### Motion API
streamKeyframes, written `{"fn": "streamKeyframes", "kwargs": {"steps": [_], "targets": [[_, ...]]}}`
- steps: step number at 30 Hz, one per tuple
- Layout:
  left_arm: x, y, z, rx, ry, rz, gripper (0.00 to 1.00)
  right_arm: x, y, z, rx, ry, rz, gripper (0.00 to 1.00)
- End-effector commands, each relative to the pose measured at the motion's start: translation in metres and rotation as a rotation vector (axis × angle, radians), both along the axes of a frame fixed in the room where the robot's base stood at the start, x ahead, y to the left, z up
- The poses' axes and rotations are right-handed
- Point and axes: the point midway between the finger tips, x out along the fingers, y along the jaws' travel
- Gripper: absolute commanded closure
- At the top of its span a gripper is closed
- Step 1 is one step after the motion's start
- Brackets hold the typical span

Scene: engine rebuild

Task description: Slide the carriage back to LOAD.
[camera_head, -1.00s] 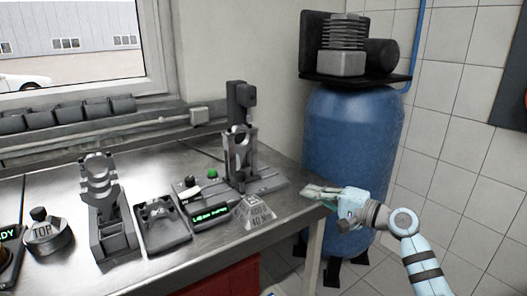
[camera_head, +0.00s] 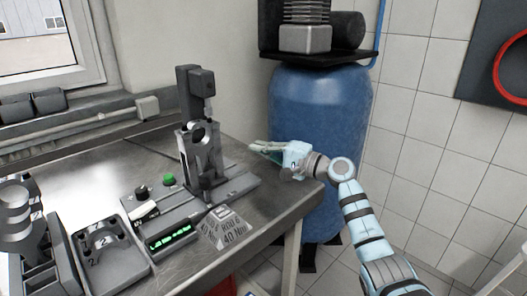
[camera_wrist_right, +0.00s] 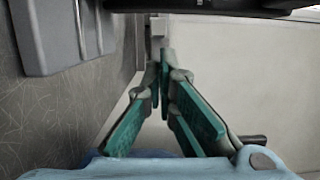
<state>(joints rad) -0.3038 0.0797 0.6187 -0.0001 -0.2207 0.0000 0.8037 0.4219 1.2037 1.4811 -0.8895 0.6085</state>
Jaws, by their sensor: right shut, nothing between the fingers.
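The grey press fixture (camera_head: 198,100) stands on the metal bench with an upright column. Its carriage (camera_head: 202,158), a grey bracket with a round opening at the top, stands on the base rail (camera_head: 236,187) below the press head. I cannot read a LOAD mark. My right gripper (camera_head: 256,147) is at the bench's right side, to the right of the carriage and apart from it. Its fingers are together and empty, pointing left. In the right wrist view the green-padded fingertips (camera_wrist_right: 162,68) meet, with a grey block (camera_wrist_right: 65,35) to their left. My left gripper is not in view.
A blue tank (camera_head: 318,112) stands behind my right arm. Bench surface is bare right of the rail.

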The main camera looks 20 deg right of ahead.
Motion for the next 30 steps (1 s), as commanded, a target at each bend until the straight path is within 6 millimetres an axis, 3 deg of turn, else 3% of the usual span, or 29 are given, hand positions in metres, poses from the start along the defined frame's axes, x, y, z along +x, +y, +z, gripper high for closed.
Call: {"fn": "streamKeyframes", "kwargs": {"steps": [8, 15, 30], "targets": [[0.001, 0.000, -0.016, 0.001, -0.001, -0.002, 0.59, 0.048, 0.036, -0.002, 0.003, 0.001, 0.001, 1.00], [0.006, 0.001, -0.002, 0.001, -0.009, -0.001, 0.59, 0.034, 0.065, 0.001, -0.001, 0.000, -0.002, 1.00], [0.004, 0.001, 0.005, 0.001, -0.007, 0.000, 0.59, 0.030, 0.076, 0.001, 0.000, 0.002, -0.002, 1.00]]}}
